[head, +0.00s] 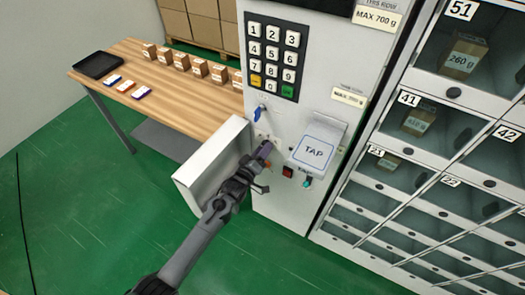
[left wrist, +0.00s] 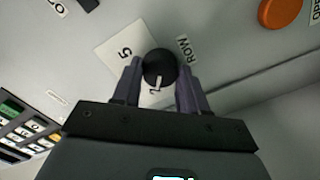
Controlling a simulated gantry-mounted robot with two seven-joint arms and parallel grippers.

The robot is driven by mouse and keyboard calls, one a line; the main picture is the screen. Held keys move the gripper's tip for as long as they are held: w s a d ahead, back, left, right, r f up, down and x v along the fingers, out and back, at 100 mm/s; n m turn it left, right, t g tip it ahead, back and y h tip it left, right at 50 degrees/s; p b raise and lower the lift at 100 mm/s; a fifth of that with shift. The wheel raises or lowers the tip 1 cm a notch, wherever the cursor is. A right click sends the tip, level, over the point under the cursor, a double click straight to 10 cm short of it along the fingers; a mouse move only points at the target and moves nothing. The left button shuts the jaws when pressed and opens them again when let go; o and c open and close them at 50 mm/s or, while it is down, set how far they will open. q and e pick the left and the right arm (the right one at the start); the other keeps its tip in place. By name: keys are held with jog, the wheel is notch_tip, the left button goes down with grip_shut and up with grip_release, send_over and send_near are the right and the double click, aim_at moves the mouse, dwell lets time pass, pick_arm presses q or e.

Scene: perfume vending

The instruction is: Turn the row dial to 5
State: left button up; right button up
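The row dial is a round black knob (left wrist: 160,66) with a white mark, on a white plate (left wrist: 112,42) beside a ROW label (left wrist: 186,48). The mark points toward the lower side of the picture, at a digit that looks like 2. The digit 5 is at the upper left of the knob. My left gripper (left wrist: 160,78) has one finger on each side of the knob, with little or no gap. In the head view my left gripper (head: 266,148) is against the machine front and hides the dial. My right gripper is not in view.
A white panel or flap (head: 212,165) juts out just left of my left gripper. The TAP reader (head: 315,150) is to its right, above a red button (head: 288,170). The keypad (head: 273,55) is above. A wooden table with small boxes (head: 199,68) stands left.

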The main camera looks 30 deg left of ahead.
pick_arm(q)
jog(key=c, duration=0.4)
jog(key=shift+m, duration=0.3)
jog(key=m+p, duration=0.3)
jog(key=m, duration=1.6)
jog(key=shift+p, duration=0.4)
jog(key=shift+m, duration=0.3)
